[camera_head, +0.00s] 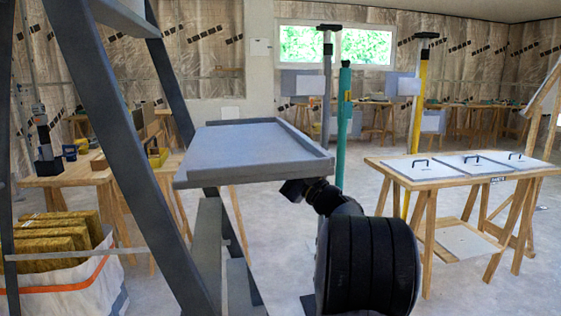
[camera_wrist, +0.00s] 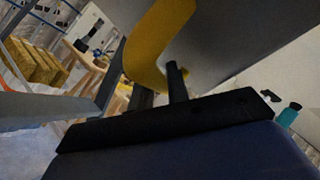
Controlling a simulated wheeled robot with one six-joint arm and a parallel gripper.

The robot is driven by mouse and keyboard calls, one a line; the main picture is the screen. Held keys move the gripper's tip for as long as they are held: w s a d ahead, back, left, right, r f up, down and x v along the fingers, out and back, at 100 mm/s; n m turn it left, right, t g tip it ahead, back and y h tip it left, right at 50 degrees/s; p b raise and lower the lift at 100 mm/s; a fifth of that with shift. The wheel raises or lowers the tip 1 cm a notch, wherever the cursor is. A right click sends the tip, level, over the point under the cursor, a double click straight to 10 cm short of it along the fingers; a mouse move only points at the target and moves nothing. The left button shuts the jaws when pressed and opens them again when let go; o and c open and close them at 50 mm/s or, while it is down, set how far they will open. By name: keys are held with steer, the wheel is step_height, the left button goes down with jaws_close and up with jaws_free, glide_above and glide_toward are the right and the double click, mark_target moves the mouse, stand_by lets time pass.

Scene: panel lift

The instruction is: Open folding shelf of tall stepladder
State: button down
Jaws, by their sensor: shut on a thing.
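The tall grey stepladder (camera_head: 125,130) stands at the left, its legs running from top to bottom of the head view. Its folding shelf (camera_head: 250,150) sticks out to the right, roughly level, with a raised rim. My gripper (camera_head: 294,190) is under the shelf's near right edge, its fingertips largely hidden there. In the wrist view the shelf's grey underside (camera_wrist: 225,45) fills the top. A curved yellow handle (camera_wrist: 160,35) hangs from it, and my gripper (camera_wrist: 176,78) is shut on this handle, though the exact contact is partly hidden.
A white bag (camera_head: 75,285) with yellow insulation packs stands at the lower left, beside a wooden trestle table (camera_head: 75,175). A trestle table with white panels (camera_head: 460,163) is at the right. Teal (camera_head: 343,130) and yellow (camera_head: 417,110) posts stand behind the shelf. Floor shows between them.

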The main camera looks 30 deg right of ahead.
steer(key=c, duration=1.4)
jaws_free()
steer(key=shift+o, duration=0.2)
steer(key=v, duration=1)
steer(key=shift+s+p, duration=0.35)
steer(key=shift+p, duration=0.05)
steer(key=shift+w+f, duration=0.1)
steer(key=shift+w, duration=0.05)
steer(key=x, duration=0.8)
steer(key=shift+b, duration=0.3)
